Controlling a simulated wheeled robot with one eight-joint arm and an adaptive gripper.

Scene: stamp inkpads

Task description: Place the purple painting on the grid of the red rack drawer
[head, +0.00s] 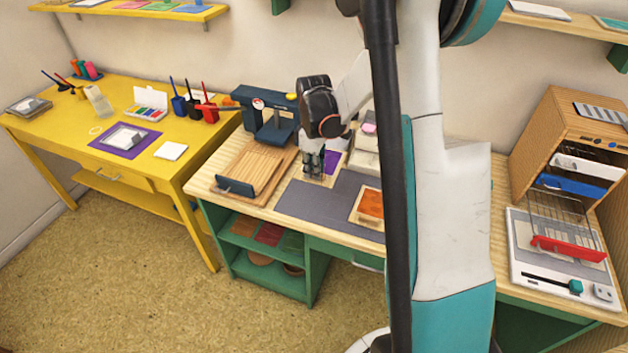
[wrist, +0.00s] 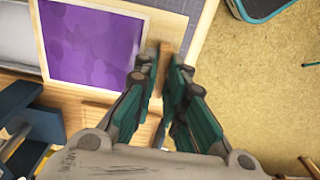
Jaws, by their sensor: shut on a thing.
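The purple painting (head: 332,160) has a pale wooden frame and lies on the middle bench, partly hidden behind my gripper in the head view. In the wrist view the painting (wrist: 95,45) shows its purple face upward. My gripper (head: 314,176) points down at its near side. In the wrist view my gripper (wrist: 160,85) is shut on a wooden edge piece of the frame. The red rack drawer (head: 567,248) is pulled out of the wooden rack (head: 545,130) at the right; its wire grid (head: 560,212) shows bare.
An orange painting (head: 370,205) lies on the grey mat (head: 315,201), right of my gripper. A blue press (head: 272,118) and slatted wooden board (head: 247,168) stand at left. A white device (head: 525,262) sits below the red drawer. My arm hides part of the bench between.

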